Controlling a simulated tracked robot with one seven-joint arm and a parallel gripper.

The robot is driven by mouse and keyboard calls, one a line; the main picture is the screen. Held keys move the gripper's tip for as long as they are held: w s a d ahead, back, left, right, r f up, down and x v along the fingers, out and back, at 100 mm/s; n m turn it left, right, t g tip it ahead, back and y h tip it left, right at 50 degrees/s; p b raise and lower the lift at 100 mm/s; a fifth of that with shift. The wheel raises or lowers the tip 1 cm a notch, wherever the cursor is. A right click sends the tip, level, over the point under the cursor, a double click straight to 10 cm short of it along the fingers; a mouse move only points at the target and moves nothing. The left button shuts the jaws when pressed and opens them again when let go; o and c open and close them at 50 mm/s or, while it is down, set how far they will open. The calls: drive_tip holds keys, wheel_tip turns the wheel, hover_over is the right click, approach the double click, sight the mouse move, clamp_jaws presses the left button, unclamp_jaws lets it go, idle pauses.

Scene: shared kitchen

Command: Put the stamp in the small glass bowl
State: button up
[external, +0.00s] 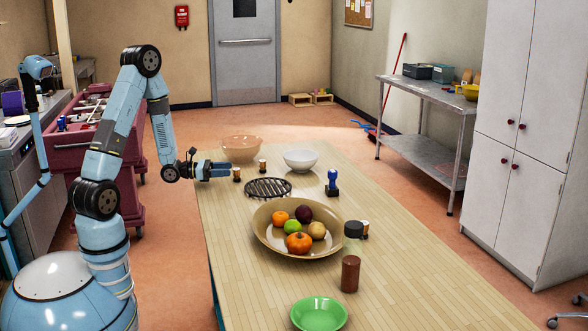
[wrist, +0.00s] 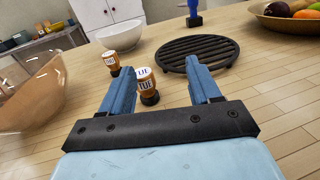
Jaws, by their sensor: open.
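The blue stamp (external: 332,183) stands upright on the wooden table, right of the black grill trivet (external: 268,187). Its lower part also shows at the top of the wrist view (wrist: 194,18). A see-through amber glass bowl (external: 241,148) stands at the table's far left and fills the left side of the wrist view (wrist: 28,100). My gripper (external: 228,170) is open and empty at the table's left edge, low and level. In the wrist view, a small orange bottle (wrist: 148,90) marked TUE stands ahead, between the two fingers in the picture. I cannot tell whether they touch it.
A second orange bottle (wrist: 112,68) stands behind, near a white bowl (external: 300,160). A wide fruit bowl (external: 268,238), a dark-capped jar (external: 353,236), a brown shaker (external: 350,274) and a green plate (external: 319,313) stand nearer. The table's right side is clear.

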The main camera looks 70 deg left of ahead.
drive_tip(key=s+d+r+m+g+h, duration=0.1)
drive_tip(key=d+r+m+g+h, duration=0.55)
drive_tip(key=d, duration=0.65)
drive_tip(key=s+d+r+m+g+h, duration=0.1)
drive_tip(key=s+d+r+m+g, duration=0.4)
drive_tip(key=s+d+m+g, duration=0.55)
drive_tip(key=s+r+m+t+y, duration=0.2)
drive_tip(key=s+r+m+y, duration=0.2)
drive_tip(key=s+m+y, duration=0.4)
drive_tip(key=s+m, duration=0.2)
drive_tip(key=m, duration=0.3)
drive_tip(key=shift+d+r, duration=0.25)
drive_tip(key=shift+r, duration=0.15)
drive_tip(key=a+r+m+t+y, duration=0.1)
drive_tip(key=s+a+r+m+t+y, duration=0.1)
drive_tip(key=r, duration=0.1)
drive_tip(key=s+a+r+m+t+y, duration=0.1)
drive_tip(key=shift+s+a+r+y, duration=0.1)
drive_tip(key=shift+r+y, duration=0.15)
drive_tip(key=shift+r, duration=0.15)
